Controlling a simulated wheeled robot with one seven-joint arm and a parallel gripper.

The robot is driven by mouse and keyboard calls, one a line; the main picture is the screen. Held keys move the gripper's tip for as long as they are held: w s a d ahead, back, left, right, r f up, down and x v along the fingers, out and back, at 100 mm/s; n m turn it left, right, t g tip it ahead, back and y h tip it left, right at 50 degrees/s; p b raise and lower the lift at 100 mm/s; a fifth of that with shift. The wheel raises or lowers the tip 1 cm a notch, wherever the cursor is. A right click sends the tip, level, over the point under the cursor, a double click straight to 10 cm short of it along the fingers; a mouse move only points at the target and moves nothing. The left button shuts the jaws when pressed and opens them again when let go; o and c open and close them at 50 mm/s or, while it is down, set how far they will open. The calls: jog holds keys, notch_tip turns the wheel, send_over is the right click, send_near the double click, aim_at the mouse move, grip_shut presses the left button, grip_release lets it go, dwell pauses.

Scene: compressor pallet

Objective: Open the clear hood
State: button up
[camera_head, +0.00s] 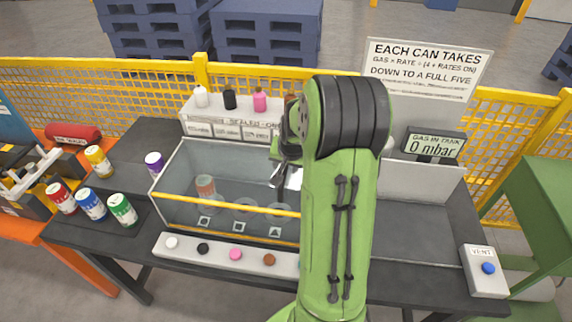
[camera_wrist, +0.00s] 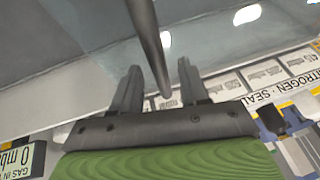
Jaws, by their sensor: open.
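The clear hood (camera_head: 235,170) is a see-through box on the dark bench, with a yellow bar (camera_head: 225,203) along its front. It looks lowered over a can (camera_head: 205,187) and several rings with small marked plates. My gripper (camera_head: 281,172) is above the hood's right part, partly hidden by my green arm. In the wrist view, my gripper (camera_wrist: 159,68) has its fingers apart. A dark rod (camera_wrist: 150,45) runs between them; I cannot tell whether it touches them or belongs to the hood.
Several colored cans (camera_head: 92,205) stand left of the hood. A strip with colored buttons (camera_head: 220,252) lies in front. A shelf with bottles (camera_head: 230,118) stands behind. A gas display (camera_head: 435,146) and a vent box (camera_head: 484,270) are right. A yellow fence (camera_head: 130,75) runs behind.

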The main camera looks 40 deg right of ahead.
grip_shut()
dwell(0.4)
